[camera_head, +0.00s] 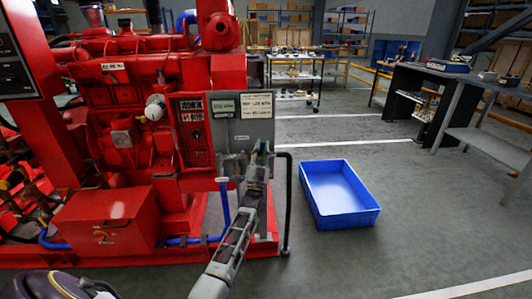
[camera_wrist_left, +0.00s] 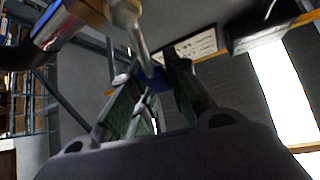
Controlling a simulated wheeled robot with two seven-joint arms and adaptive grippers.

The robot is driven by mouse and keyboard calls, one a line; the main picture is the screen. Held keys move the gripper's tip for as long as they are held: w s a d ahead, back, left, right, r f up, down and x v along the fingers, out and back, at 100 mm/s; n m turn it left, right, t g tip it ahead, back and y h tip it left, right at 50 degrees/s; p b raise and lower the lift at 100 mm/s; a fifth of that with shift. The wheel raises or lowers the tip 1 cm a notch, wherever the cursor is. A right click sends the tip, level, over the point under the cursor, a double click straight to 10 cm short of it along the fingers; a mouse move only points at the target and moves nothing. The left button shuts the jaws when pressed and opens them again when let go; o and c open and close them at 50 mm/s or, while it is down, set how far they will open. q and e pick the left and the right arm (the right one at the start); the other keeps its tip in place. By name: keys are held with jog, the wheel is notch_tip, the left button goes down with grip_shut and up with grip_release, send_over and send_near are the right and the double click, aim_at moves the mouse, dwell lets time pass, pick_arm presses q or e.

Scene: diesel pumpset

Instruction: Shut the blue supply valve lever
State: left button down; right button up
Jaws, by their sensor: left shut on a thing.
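My left gripper (camera_head: 258,160) reaches up from the bottom of the head view to the grey panel on the red pumpset (camera_head: 125,120). Its fingers are closed at the pipework below the panel's labels. In the left wrist view, my left gripper (camera_wrist_left: 155,95) has its green-padded fingers on either side of a small blue piece, the blue lever (camera_wrist_left: 156,79). The lever sits by a metal pipe (camera_wrist_left: 130,25) and is partly hidden by the fingers. In the head view the lever is hidden by the gripper. My right gripper is not in view.
A blue bin (camera_head: 340,222) stands on the floor right of the pumpset. A black upright pipe (camera_head: 287,205) stands between them. A blue hose (camera_head: 224,210) runs below the panel. A cart (camera_head: 295,97) and workbench (camera_head: 440,90) stand farther back. Floor right of the bin is clear.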

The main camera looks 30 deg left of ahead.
pick_arm(q)
jog(key=n+y, duration=0.1)
jog(key=n+g+y, duration=0.1)
jog(key=n+y, duration=0.1)
jog(key=a+n+y, duration=0.1)
jog(key=n, duration=0.1)
jog(key=shift+s+a+g+y, duration=0.1)
jog(key=shift+s+g+y, duration=0.2)
jog(key=shift+s+y, duration=0.1)
jog(key=shift+s+a+n+g+y, duration=0.1)
jog(key=shift+n+g+y, duration=0.3)
jog(key=shift+n+y, duration=0.3)
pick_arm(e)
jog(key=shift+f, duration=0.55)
pick_arm(q)
jog(key=c, duration=1.4)
grip_release()
jog(key=shift+a, duration=0.1)
jog(key=shift+o, duration=0.2)
jog(key=shift+r, duration=0.1)
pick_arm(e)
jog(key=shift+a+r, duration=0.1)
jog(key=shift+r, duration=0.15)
pick_arm(q)
jog(key=v, duration=0.7)
jog(key=shift+s+f, duration=0.15)
jog(key=shift+f, duration=0.1)
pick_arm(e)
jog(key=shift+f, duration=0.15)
